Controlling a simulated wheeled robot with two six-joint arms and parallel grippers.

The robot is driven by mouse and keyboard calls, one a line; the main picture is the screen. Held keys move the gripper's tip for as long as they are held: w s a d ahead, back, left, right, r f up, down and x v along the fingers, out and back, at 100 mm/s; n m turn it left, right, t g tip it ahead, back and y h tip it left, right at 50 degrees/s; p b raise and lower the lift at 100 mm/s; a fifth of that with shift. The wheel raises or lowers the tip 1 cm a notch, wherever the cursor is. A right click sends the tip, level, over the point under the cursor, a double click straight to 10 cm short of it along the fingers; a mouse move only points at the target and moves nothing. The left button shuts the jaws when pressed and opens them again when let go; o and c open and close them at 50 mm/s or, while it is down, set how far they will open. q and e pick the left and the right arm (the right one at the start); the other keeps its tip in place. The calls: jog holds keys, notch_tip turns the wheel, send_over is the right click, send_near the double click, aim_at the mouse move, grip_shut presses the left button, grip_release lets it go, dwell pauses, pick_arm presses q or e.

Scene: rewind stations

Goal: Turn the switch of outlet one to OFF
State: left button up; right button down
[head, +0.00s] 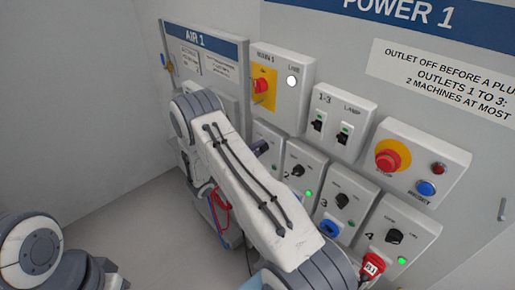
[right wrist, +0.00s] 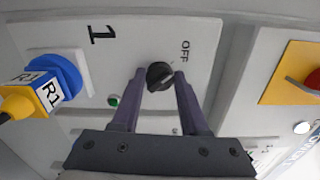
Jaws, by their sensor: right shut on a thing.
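The switch of outlet one is a black round knob (right wrist: 160,76) on a pale panel (right wrist: 135,35) marked 1, with OFF printed beside it. My right gripper (right wrist: 161,80) is shut on this knob, one finger on each side. I cannot tell exactly where the knob points. A small green lamp (right wrist: 113,101) sits on the panel. In the head view the panel of outlet one (head: 268,132) is partly hidden behind my right arm. My left gripper is out of view; only part of my left arm shows at lower left.
Outlets two (head: 313,166), three (head: 350,187) and four (head: 408,222) line the wall.

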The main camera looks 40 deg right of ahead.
jog(key=shift+n, duration=0.6)
jog(key=shift+c, duration=2.1)
grip_release()
jog(key=shift+a, duration=0.1)
jog(key=a+b, duration=0.4)
jog(key=a, duration=0.6)
jog(key=shift+s+a, duration=0.15)
jog(key=shift+s, duration=0.25)
